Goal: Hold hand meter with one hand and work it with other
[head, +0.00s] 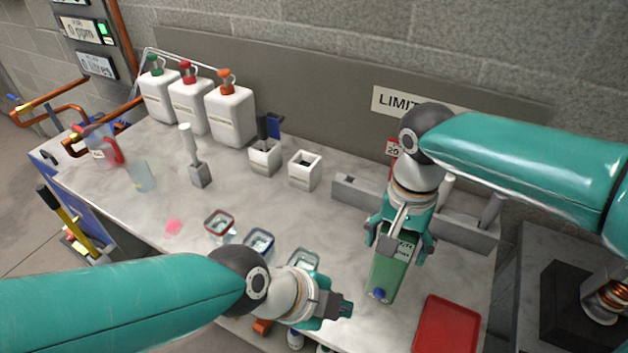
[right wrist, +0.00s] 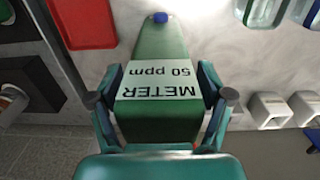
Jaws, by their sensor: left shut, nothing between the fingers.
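The green hand meter (head: 390,275) is at the right of the bench in the head view, with a blue button (head: 379,294) at its near end. In the right wrist view the meter (right wrist: 160,55) carries a white display (right wrist: 162,85) reading METER 50 ppm, upside down. My right gripper (head: 400,238) has its fingers on both sides of the meter body and is shut on it. My left gripper (head: 342,307) is shut and empty, left of the meter's button end and apart from it. The meter's underside is hidden.
A red tray (head: 447,328) lies right of the meter. Small square glass jars (head: 259,241) stand left of it. A grey rack (head: 350,189), white holders (head: 304,170) and white jugs (head: 230,112) stand farther back. A pink spill (head: 174,227) marks the bench.

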